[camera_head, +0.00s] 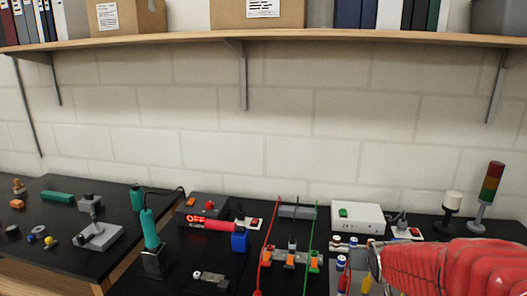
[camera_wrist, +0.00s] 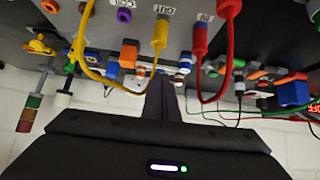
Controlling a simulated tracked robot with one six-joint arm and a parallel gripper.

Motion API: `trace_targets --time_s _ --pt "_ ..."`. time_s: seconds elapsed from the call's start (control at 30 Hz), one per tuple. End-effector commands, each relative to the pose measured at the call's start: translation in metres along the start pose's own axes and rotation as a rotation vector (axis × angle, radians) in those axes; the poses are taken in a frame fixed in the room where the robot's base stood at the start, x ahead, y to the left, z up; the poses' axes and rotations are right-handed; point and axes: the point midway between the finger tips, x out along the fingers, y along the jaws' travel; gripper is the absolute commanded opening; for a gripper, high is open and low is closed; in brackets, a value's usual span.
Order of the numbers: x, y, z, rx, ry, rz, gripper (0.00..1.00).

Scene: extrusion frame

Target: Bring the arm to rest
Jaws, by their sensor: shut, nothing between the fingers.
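My gripper (camera_wrist: 160,98) shows in the wrist view as two dark fingers close together, shut and empty. They point away from the camera, toward a panel with plugs and sockets. In the head view my red-sleeved arm reaches in from the lower right, and the fingers cannot be made out there. In the wrist view a yellow plug (camera_wrist: 160,36) and a red plug (camera_wrist: 201,38), each with a looping cable, sit at the grey panel (camera_wrist: 265,22) close to the fingers. I cannot tell whether the fingers touch anything.
The black bench (camera_head: 215,262) carries a soldering iron in its stand (camera_head: 152,250), a box with a lit OFF display (camera_head: 200,208), a white box (camera_head: 357,217) and a signal tower (camera_head: 488,190). A wooden shelf (camera_head: 300,40) runs above.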

Motion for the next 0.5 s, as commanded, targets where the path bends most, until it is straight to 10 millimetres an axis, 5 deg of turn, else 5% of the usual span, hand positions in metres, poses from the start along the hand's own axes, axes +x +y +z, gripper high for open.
trace_targets --time_s 0.23,0.5 --pt "-0.031 -0.004 0.049 -0.011 -0.172 0.003 0.00" --pt "-0.100 -0.021 0.103 -0.041 -0.352 -0.023 0.00"
